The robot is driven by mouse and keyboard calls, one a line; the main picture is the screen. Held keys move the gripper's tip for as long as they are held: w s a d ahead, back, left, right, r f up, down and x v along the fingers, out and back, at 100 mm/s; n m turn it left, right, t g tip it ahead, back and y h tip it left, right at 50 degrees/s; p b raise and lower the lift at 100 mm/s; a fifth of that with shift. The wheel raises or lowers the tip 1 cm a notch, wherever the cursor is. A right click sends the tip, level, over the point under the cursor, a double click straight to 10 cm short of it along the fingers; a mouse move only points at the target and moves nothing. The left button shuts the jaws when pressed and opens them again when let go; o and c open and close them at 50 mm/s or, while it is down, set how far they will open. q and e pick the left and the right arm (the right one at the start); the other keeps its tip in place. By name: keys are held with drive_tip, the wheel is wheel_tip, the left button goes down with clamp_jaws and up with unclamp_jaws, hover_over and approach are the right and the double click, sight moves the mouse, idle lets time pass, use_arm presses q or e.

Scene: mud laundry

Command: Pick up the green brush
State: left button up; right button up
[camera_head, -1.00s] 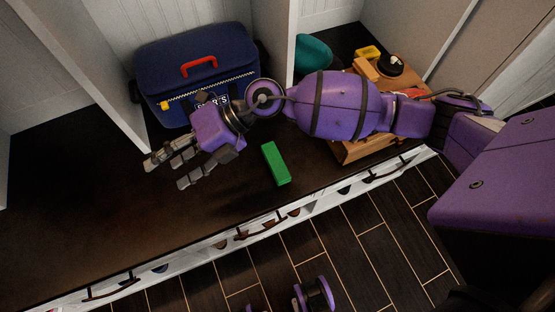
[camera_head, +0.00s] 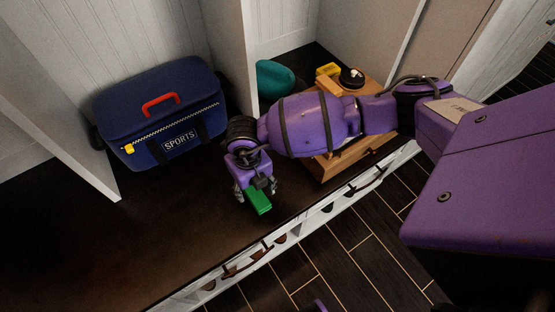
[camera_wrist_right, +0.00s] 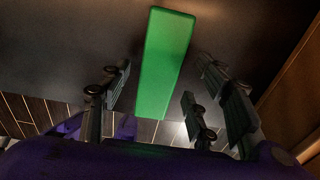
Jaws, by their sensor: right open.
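The green brush (camera_head: 258,203) looks like a plain green block. It lies on the dark bench top near its front edge, partly hidden by my right gripper (camera_head: 256,190) in the head view. The right gripper points down over the brush, fingers apart. In the right wrist view the brush (camera_wrist_right: 165,60) shows lengthwise between the open fingers of the gripper (camera_wrist_right: 163,78), with gaps on both sides. I cannot tell its exact height above the brush. My left gripper is not in view.
A navy sports bag (camera_head: 158,110) stands on the bench to the left. A teal object (camera_head: 274,78) and a wooden box (camera_head: 326,171) with a yellow item (camera_head: 328,70) and a black round item (camera_head: 352,78) lie to the right. The bench's left part (camera_head: 110,240) is clear.

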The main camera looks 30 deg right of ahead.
drive_tip(key=shift+w+a+f, duration=0.1)
drive_tip(key=shift+w+f, duration=0.1)
drive_tip(key=shift+f, duration=0.6)
drive_tip(key=shift+c, duration=0.3)
drive_tip(key=c, duration=1.4)
drive_tip(key=shift+o, duration=0.2)
drive_tip(key=shift+r, duration=0.1)
drive_tip(key=shift+r, duration=0.1)
